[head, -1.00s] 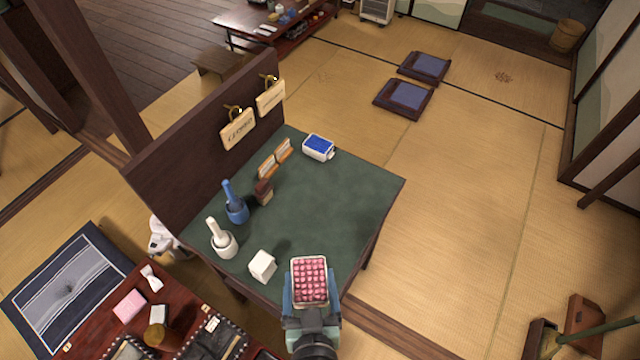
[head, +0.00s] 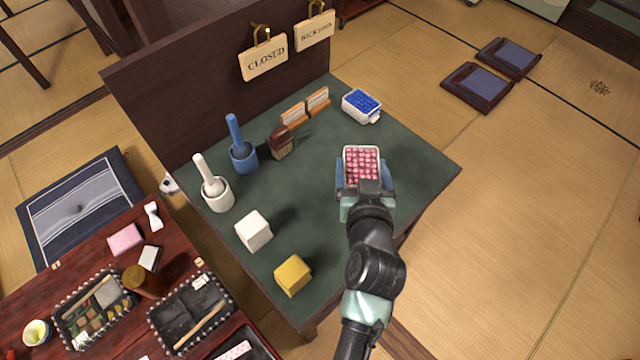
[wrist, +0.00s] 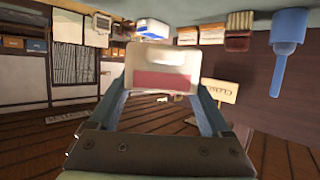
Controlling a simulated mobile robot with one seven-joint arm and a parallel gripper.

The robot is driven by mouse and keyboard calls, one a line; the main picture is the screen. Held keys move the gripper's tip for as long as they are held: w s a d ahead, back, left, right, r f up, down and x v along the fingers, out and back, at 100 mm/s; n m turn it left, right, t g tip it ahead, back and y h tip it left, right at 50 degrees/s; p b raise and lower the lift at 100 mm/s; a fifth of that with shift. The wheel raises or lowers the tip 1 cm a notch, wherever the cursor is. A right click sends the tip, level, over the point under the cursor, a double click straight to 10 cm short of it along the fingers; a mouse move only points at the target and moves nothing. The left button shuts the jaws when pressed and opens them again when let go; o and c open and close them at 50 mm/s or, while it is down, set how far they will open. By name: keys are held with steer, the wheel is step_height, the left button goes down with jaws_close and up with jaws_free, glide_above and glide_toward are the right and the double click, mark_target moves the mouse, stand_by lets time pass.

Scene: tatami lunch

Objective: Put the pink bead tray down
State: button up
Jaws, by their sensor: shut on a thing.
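The pink bead tray (head: 361,162) is a white-rimmed tray filled with pink beads. My gripper (head: 364,182) is shut on it, with a blue finger on each side, over the right part of the green table top (head: 310,200). In the wrist view the tray's white end wall with a pink label (wrist: 162,78) sits between the two fingers. I cannot tell whether the tray's underside touches the table.
A blue bead tray (head: 361,105) stands behind the pink one. Card holders (head: 305,108), a brown block (head: 281,142), blue (head: 242,155) and white (head: 215,190) mortars, a white cube (head: 254,230) and a yellow cube (head: 292,275) stand leftward. The table's right corner is clear.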

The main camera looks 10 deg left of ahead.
mark_target(364, 161)
steer(key=b+x, duration=0.3)
steer(key=shift+w+d+f, duration=0.2)
steer(key=shift+w+d, duration=0.1)
steer(key=shift+f+b, duration=0.2)
steer(key=shift+b, duration=0.15)
step_height(364, 161, down, 9)
steer(key=shift+w+f+b, duration=0.1)
steer(key=shift+f+b, duration=0.1)
steer(key=shift+b, duration=0.7)
steer(key=shift+f, duration=0.25)
steer(key=o, duration=1.3)
steer(key=shift+c, duration=0.2)
steer(key=shift+r, duration=0.15)
